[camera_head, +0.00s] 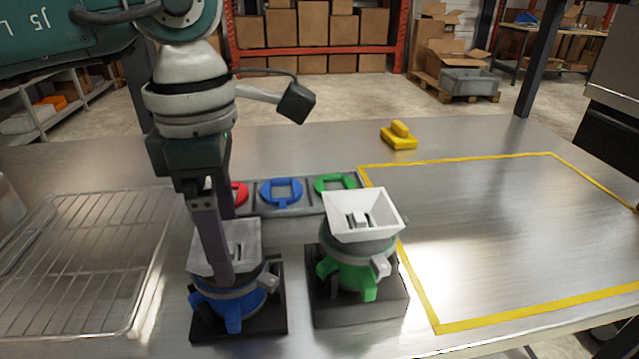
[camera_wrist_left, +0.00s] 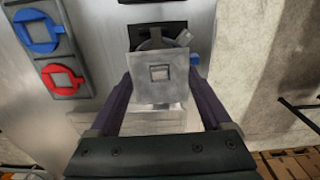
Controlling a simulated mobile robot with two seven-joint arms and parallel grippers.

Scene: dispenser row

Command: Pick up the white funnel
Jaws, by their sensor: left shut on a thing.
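The white funnel (camera_head: 362,214) sits upright on the green dispenser (camera_head: 350,265), right of my left arm, with no gripper on it. My left gripper (camera_head: 224,250) points down and is shut on a different, grey funnel (camera_head: 243,243) at the blue dispenser (camera_head: 240,303). In the left wrist view the grey funnel (camera_wrist_left: 160,73) is between the two fingers of my left gripper (camera_wrist_left: 160,85). I cannot tell whether it rests on the blue dispenser or is just above it. The near finger hides part of it. My right gripper is not in view.
Behind the dispensers is a row of red (camera_head: 239,194), blue (camera_head: 281,192) and green (camera_head: 335,184) rings. A wire rack (camera_head: 85,260) lies at left. A yellow object (camera_head: 399,136) stands at the back. The yellow-taped area (camera_head: 510,235) at right is clear.

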